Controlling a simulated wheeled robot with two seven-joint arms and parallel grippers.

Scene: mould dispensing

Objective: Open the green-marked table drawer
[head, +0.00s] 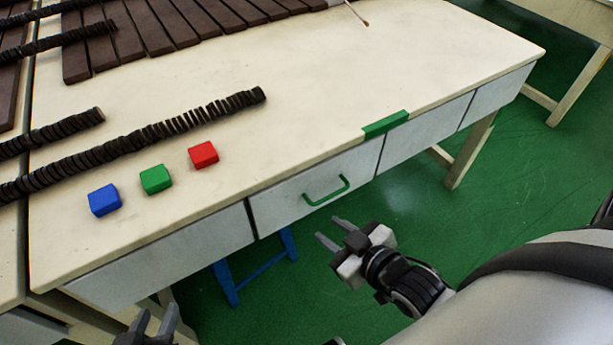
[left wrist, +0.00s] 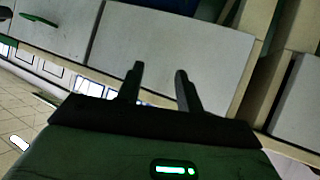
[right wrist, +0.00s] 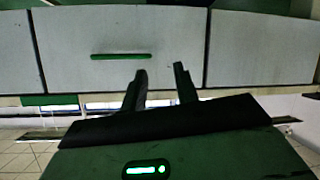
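The drawer (head: 285,203) with a green handle (head: 326,191) is in the table's front, near the middle of the head view. It looks closed. A green mark (head: 386,124) lies on the table edge above its right end. My right gripper (head: 331,232) is open and empty, in front of and a little below the handle. The right wrist view shows the green handle (right wrist: 120,56) up and to the left of the open fingers (right wrist: 160,82). My left gripper (head: 156,320) is open and empty at the bottom left, near a plain drawer front (left wrist: 165,45).
Blue (head: 104,200), green (head: 156,180) and red (head: 203,155) blocks sit on the table (head: 290,110). Dark bead strings (head: 140,145) and brown wooden bars (head: 150,25) lie behind them. A blue stool (head: 255,265) stands under the table. Green floor is open to the right.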

